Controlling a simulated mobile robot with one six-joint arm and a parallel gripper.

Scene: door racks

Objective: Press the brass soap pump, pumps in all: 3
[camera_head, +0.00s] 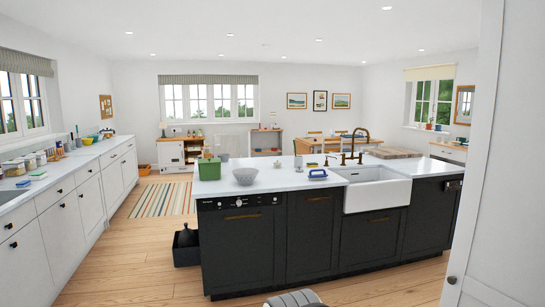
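A small brass fitting (326,161), which looks like the soap pump, stands on the white island worktop (285,180) just left of the faucet. It is too small in this view to tell its head's height or exact shape. The tall brass faucet (355,143) rises behind the white apron sink (377,193). My gripper is not in view, and nothing is seen touching the pump.
A blue brush or sponge holder (318,174), a grey bowl (245,176) and a green box (209,168) stand on the island. A wooden board (395,152) lies right of the faucet.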

